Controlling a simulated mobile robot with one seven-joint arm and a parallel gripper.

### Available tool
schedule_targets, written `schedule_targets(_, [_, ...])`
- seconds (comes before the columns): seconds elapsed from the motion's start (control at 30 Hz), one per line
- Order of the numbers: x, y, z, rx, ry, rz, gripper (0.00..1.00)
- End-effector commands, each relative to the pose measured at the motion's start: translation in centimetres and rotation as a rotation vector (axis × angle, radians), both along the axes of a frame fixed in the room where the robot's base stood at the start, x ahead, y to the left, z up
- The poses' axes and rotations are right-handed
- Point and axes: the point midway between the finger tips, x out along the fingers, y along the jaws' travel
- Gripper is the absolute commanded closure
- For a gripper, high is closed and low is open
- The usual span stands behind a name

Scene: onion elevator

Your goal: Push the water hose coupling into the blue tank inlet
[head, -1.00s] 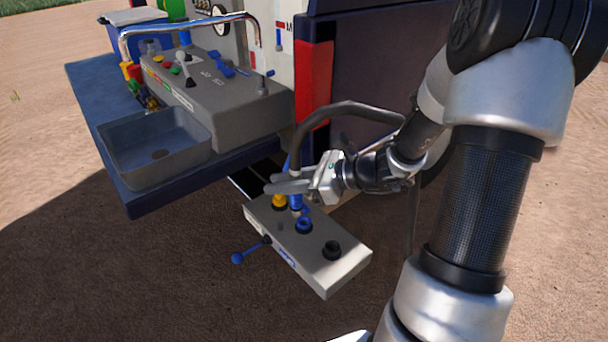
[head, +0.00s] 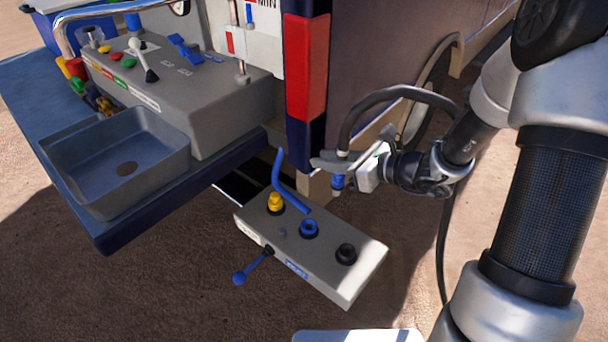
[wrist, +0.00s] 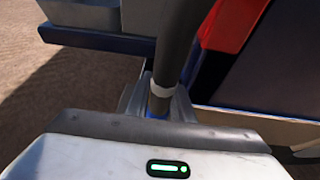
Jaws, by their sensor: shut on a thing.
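My gripper (head: 338,163) is shut on the end of the black hose (head: 385,94), which arches up and over to the right. The blue coupling (head: 337,182) points down below the fingers. In the wrist view, the hose (wrist: 180,40), its pale ring and a little blue coupling (wrist: 157,113) show between the fingers. The blue tank inlet (head: 309,228) is a round blue socket in the middle of the grey box top (head: 252,221). The coupling is above and to the right of this inlet in the head view, apart from it. The inlet is not visible in the wrist view.
A yellow fitting (head: 275,203) and a black socket (head: 346,254) flank the blue inlet. A bent blue handle (head: 287,184) rises beside the yellow fitting. A blue-knobbed lever (head: 240,277) sticks out in front. The trailer's red-marked corner (head: 305,67) stands close behind the gripper.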

Motion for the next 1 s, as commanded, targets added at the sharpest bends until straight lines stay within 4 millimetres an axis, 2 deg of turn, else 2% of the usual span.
schedule_targets(0.03, [0.1,2.1,-1.6,-0.001,0.003,0.008,1.00])
schedule_targets(0.1, [0.3,4.1,-2.7,-0.008,0.005,0.000,1.00])
schedule_targets(0.2, [0.4,6.1,-3.9,-0.017,0.005,-0.010,1.00])
schedule_targets(0.3, [0.5,7.2,-4.6,-0.025,0.004,-0.019,1.00])
schedule_targets(0.57, [0.6,7.6,-5.4,-0.027,0.004,-0.025,1.00])
schedule_targets(1.0, [0.6,7.6,-9.4,-0.026,0.004,-0.024,1.00])
